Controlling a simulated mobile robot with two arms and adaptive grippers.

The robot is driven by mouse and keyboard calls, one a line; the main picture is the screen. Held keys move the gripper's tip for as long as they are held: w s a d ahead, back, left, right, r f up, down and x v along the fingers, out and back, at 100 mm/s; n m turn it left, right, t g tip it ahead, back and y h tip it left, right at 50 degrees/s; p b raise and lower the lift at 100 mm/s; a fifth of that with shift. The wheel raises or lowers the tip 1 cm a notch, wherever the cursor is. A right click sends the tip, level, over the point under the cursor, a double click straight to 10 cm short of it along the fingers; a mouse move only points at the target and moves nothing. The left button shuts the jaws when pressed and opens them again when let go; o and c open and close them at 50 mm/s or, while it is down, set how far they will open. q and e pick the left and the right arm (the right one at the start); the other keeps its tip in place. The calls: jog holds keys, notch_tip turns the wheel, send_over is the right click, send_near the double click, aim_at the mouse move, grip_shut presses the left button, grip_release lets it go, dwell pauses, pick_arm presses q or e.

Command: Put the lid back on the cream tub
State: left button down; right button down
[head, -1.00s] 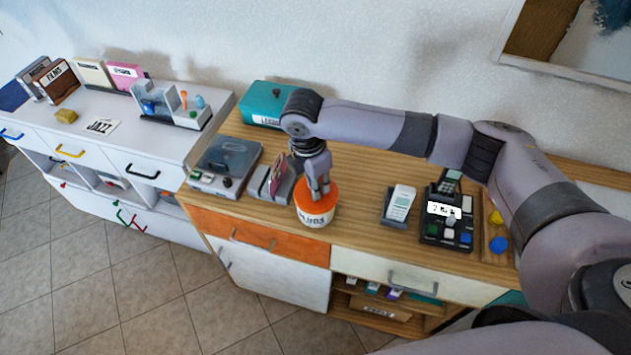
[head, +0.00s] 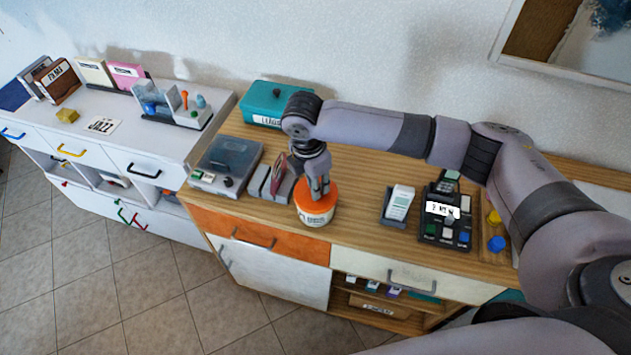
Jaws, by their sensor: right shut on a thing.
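The cream tub (head: 318,220) stands upright on the wooden counter near its front edge, with dark lettering on its side. The orange lid (head: 327,205) sits on top of the tub and looks level; I cannot tell whether it is fully seated. My right gripper (head: 319,193) points down from above and is shut on the lid, hiding its middle. My left gripper is not in the picture.
Left of the tub are a small grey rack (head: 270,184) and a grey player (head: 226,165). A teal box (head: 278,104) stands behind. The counter between tub and card reader is clear.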

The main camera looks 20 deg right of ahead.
jog(key=c, duration=1.4)
grip_release()
jog(key=shift+o, duration=0.6)
jog(key=o, duration=0.4)
jog(key=shift+r, duration=0.1)
jog(key=shift+r+p, duration=3.45)
jog(key=shift+p, duration=0.65)
jog(key=shift+c, duration=0.3)
